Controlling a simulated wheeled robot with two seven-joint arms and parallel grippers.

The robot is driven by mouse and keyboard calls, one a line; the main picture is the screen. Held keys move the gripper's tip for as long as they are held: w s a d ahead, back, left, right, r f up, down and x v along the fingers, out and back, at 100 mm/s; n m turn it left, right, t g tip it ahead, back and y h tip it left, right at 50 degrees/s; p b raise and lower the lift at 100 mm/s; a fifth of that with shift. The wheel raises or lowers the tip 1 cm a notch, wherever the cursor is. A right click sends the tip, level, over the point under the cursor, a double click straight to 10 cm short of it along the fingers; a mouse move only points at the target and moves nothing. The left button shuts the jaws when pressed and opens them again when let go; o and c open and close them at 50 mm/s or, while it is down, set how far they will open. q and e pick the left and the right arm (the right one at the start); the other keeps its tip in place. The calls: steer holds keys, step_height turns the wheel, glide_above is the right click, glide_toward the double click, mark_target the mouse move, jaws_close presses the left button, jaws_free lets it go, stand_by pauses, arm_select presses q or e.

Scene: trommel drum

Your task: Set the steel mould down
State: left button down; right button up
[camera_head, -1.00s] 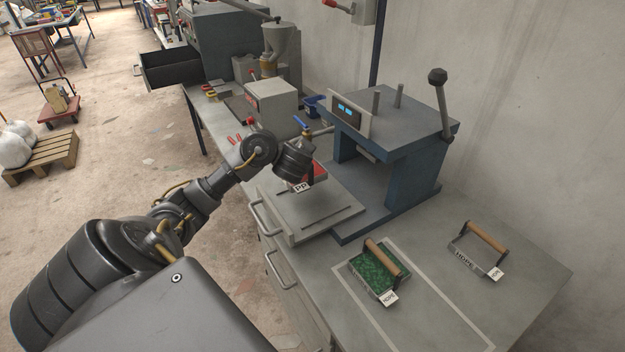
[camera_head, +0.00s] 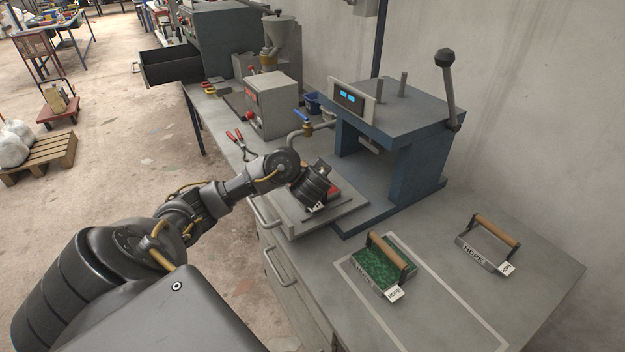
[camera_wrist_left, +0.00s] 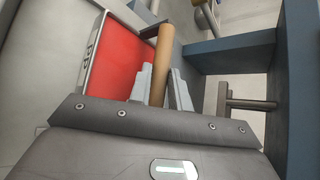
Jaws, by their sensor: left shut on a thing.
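My left gripper (camera_wrist_left: 162,88) is shut on the wooden handle (camera_wrist_left: 163,52) of a steel mould with a red filling (camera_wrist_left: 132,58). In the head view the gripper (camera_head: 320,190) largely hides this mould; a bit of red and a white label (camera_head: 316,207) show beside it. The mould is over the grey plate (camera_head: 290,222) in front of the blue press (camera_head: 415,165). I cannot tell whether it touches the plate. A mould with green filling (camera_head: 383,262) and an empty-looking HDPE mould (camera_head: 484,250) stand on the bench to the right. My right gripper is not in view.
The press frame stands close behind the held mould, with its lever (camera_head: 447,90) at the right. Red-handled pliers (camera_head: 240,143) and a small grey machine (camera_head: 272,102) are farther back. The bench top (camera_head: 440,290) has bare room between and around the two standing moulds.

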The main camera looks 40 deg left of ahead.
arm_select(q)
steer(key=c, duration=1.3)
jaws_free()
steer(key=shift+s, duration=0.1)
steer(key=shift+r, duration=0.1)
steer(key=shift+s+d+r+p, duration=0.1)
steer(key=shift+d+r+p, duration=0.1)
steer(key=shift+p, duration=0.2)
steer(key=p+v, duration=0.7)
steer(key=v, duration=0.4)
steer(key=shift+s, duration=0.2)
steer(key=shift+d, duration=0.1)
